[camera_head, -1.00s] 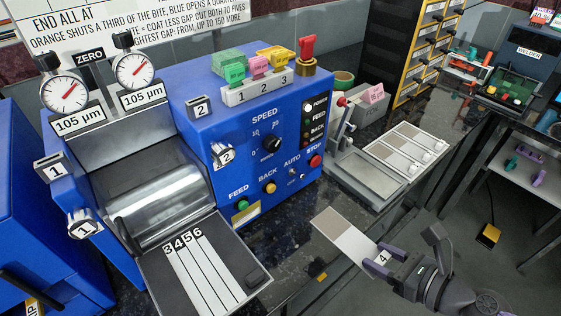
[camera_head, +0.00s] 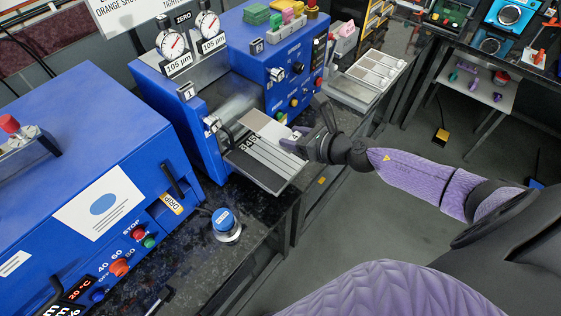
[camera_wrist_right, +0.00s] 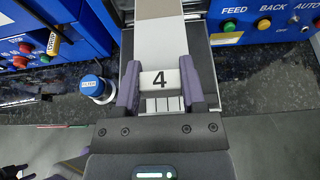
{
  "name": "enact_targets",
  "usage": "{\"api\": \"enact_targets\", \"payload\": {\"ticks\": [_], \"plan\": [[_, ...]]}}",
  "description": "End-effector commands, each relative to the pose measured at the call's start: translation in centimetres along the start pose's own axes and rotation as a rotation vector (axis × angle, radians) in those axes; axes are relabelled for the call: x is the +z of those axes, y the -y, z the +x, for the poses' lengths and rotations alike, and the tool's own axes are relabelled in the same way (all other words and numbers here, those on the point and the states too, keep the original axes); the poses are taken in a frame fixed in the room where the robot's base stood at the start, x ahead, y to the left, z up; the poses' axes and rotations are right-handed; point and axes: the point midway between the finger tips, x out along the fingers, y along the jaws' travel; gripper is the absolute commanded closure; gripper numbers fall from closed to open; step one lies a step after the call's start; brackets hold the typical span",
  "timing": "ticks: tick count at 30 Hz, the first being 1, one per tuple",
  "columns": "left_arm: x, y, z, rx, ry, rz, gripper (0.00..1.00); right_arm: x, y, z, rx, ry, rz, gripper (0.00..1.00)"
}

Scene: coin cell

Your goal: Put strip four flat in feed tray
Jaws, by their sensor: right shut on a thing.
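My right gripper (camera_head: 299,141) is shut on the end of strip four, at its white "4" tag (camera_wrist_right: 159,80). The strip (camera_head: 267,125) is pale with a greyish coated part and reaches from the jaws toward the roller. It lies over the upper right part of the feed tray (camera_head: 250,171), a dark plate with pale lane lines and numbers. In the wrist view the strip (camera_wrist_right: 158,35) runs straight ahead between the two fingers, over the tray (camera_wrist_right: 198,55). I cannot tell whether it touches the tray.
The blue roller machine (camera_head: 285,98) with two dials stands behind the tray. A blue oven-like box (camera_head: 90,130) is at the left, and a blue-topped round button or jar (camera_head: 227,222) stands on the dark bench nearer. A pale tray with strips (camera_head: 372,70) is at the right.

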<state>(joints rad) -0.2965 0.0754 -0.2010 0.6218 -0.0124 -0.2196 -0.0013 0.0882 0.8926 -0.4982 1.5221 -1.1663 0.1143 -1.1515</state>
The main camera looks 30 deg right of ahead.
Motion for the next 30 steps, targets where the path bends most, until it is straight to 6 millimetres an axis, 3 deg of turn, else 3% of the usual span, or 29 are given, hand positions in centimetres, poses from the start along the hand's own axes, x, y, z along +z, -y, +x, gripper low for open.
{"api": "enact_targets", "payload": {"ticks": [1,7,12,25,26,30], "plan": [[0.5,0.1,2.3,-0.002,0.007,0.003,0.41,-2.7,0.0,1.1,-0.001,-0.002,0.006,1.0],[1.2,1.0,4.1,-0.016,0.022,0.007,0.41,-5.2,0.0,2.2,0.0,0.0,0.002,1.0],[1.9,1.4,6.5,-0.022,0.032,0.008,0.41,-8.5,-0.1,3.5,0.0,-0.001,0.004,1.0],[1.8,0.8,6.9,-0.013,0.029,0.005,0.41,-9.0,0.0,3.7,0.0,0.001,-0.001,1.0],[1.7,0.7,6.8,-0.012,0.028,0.005,0.41,-8.9,0.0,3.7,0.0,0.001,-0.001,0.42],[1.6,0.4,6.7,-0.008,0.025,0.004,0.41,-8.8,0.0,3.7,0.0,0.001,-0.001,0.13]]}}
